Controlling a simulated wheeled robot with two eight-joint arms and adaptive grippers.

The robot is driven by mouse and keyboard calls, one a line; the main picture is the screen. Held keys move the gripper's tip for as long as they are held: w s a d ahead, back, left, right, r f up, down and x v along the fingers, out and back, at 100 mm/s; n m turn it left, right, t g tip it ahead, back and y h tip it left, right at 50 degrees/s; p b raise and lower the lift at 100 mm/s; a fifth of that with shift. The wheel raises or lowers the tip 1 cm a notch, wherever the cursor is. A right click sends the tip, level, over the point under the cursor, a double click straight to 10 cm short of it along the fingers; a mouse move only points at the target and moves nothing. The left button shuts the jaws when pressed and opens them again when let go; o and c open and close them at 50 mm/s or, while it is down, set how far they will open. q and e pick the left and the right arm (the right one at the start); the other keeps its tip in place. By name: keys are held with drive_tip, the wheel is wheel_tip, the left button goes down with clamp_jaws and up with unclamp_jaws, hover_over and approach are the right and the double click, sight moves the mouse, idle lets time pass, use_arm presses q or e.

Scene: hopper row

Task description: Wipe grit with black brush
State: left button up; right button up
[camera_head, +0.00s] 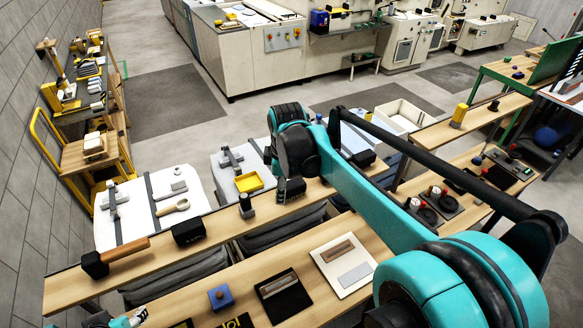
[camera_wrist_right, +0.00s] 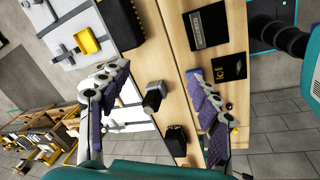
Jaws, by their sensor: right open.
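A dark block with a grey-green side, possibly the black brush (camera_wrist_right: 155,97), stands on the narrow wooden shelf between my right fingers in the right wrist view. It also shows in the head view (camera_head: 246,205). A second black block (camera_head: 188,232) lies to its left on the same shelf, and I cannot tell which is the brush. My right gripper (camera_wrist_right: 157,72) is open and empty, its fingers wide apart; in the head view my arm mostly hides it. Only a sliver of my left arm shows at the bottom left. I cannot make out any grit.
A hammer-like tool with a wooden handle (camera_head: 125,250) lies at the shelf's left end. The front bench holds a white tray (camera_head: 325,252), a black tray (camera_head: 298,304) and a blue block (camera_head: 220,297). A yellow tray (camera_head: 249,182) sits behind the shelf.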

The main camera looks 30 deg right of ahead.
sight(292, 184)
drive_tip(key=w+d+f+n+g, duration=0.1)
drive_tip(key=w+d+n, duration=0.1)
drive_tip(key=w+d+f+n, duration=0.2)
drive_tip(key=w, duration=0.1)
drive_tip(key=w+d+f+n+g, duration=0.1)
drive_tip(key=w+d+n, duration=0.1)
drive_tip(key=d, duration=0.1)
drive_tip(key=shift+w+f+g, duration=0.2)
drive_tip(key=shift+g, duration=0.1)
drive_tip(key=shift+w+d+f, duration=0.1)
drive_tip(key=shift+f, duration=0.35)
drive_tip(key=shift+f+p, duration=0.35)
drive_tip(key=shift+f, duration=3.2)
drive_tip(key=c, duration=1.3)
drive_tip(key=o, duration=0.9)
drive_tip(key=shift+r, duration=0.2)
drive_tip(key=shift+r+p, duration=0.45)
drive_tip(key=shift+r, duration=0.35)
